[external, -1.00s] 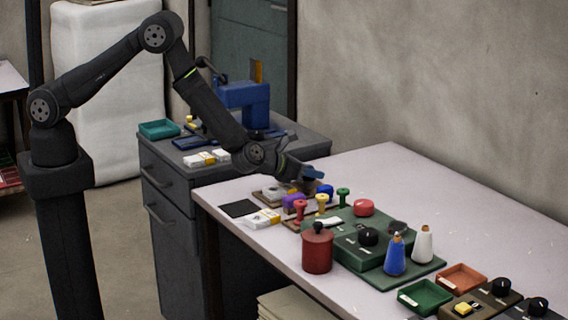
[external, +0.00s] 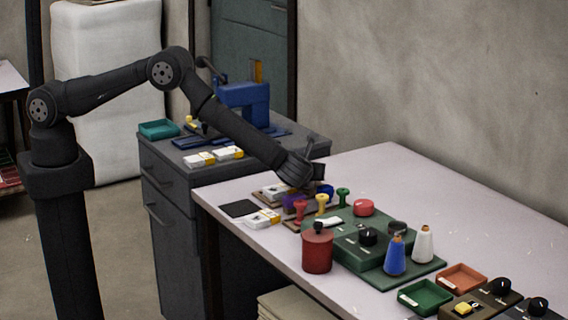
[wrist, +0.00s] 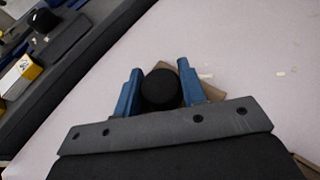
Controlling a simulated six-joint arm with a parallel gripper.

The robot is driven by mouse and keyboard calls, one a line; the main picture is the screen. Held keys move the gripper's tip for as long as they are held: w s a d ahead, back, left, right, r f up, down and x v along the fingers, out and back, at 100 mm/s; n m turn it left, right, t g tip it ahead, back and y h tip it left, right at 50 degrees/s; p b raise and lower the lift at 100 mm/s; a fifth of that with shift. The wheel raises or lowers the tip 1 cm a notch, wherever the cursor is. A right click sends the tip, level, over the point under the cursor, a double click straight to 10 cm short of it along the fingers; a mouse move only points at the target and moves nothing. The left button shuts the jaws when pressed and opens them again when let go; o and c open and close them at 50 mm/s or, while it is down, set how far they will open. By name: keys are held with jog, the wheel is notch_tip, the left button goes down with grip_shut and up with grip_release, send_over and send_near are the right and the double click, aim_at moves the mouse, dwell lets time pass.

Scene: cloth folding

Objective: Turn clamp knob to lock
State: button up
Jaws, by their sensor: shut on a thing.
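In the wrist view, a round black knob (wrist: 160,90) sits between the two blue fingers of my gripper (wrist: 160,78). The fingers are shut on it, one at each side. Part of a brown base (wrist: 208,91) shows behind the knob. In the external view, my gripper (external: 322,188) points down at the far left part of the pale table (external: 400,165), behind the row of coloured stamps. The knob is hidden there by my wrist, and its lock marking cannot be seen in either view.
Yellow (external: 321,204), red (external: 299,211) and green (external: 343,196) stamps stand close by. A green panel (external: 365,255) with knobs, a red canister (external: 317,252) and blue (external: 395,257) and white (external: 422,244) bottles lie nearer the front. The back of the table is clear.

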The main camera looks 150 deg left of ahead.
jog(key=shift+s+r+n+g+h, duration=0.1)
jog(key=shift+n+g+h, duration=0.2)
jog(key=shift+n+g, duration=0.15)
jog(key=o, duration=1)
jog(key=v, duration=1.7)
jog(key=shift+r, duration=0.15)
